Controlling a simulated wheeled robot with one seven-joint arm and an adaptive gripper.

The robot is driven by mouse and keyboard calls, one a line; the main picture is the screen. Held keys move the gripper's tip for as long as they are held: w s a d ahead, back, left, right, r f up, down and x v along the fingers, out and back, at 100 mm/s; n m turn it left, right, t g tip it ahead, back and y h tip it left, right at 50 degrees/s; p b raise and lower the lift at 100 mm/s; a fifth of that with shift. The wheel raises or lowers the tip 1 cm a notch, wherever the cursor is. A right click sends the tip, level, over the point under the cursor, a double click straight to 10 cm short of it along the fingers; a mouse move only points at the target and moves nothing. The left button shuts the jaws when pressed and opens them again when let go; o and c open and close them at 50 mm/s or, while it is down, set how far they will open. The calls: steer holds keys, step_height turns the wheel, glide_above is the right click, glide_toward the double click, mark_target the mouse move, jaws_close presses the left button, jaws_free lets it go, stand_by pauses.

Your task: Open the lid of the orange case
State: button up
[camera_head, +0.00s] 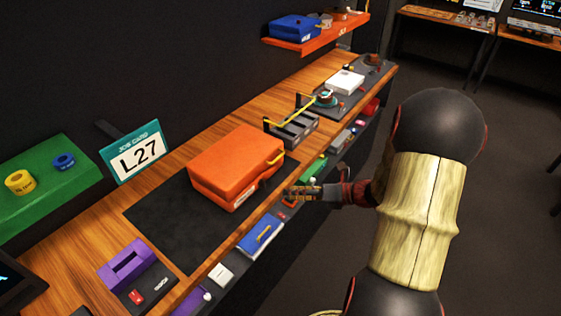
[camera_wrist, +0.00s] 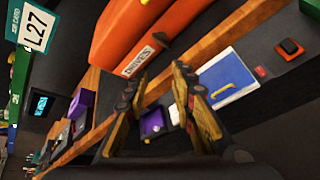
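The orange case (camera_head: 232,165) lies on a dark mat (camera_head: 165,222) on the wooden bench, and its lid is down. Its front side, with a white label, a dark latch and a handle (camera_head: 275,160), faces the bench's front edge. In the wrist view the orange case (camera_wrist: 125,30) fills the upper middle, with its label reading "DRIVES" (camera_wrist: 136,62) and a dark latch (camera_wrist: 161,40). My gripper (camera_head: 290,193) is just in front of the case, near the bench edge, apart from it. In the wrist view my gripper (camera_wrist: 157,78) has its fingers spread with nothing between them.
A job card reading L27 (camera_head: 138,153) stands behind the mat. A purple block (camera_head: 127,257) is at the near left. A grey fixture with a yellow bar (camera_head: 292,128) stands right of the case. A lower shelf carries a blue box (camera_head: 261,236) and other items.

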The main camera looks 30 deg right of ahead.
steer(key=w+d+r+m+t+h, duration=0.25)
steer(key=w+d+r+m, duration=0.25)
steer(key=m, duration=0.4)
steer(key=w+a+f+m+t+b, duration=0.1)
steer(key=w+a+b, duration=0.1)
steer(key=w, duration=0.5)
steer(key=shift+a+f+m+y, duration=0.15)
steer(key=shift+a+m+y, duration=0.05)
steer(key=shift+m+y, duration=0.2)
steer(key=c, duration=0.3)
jaws_close()
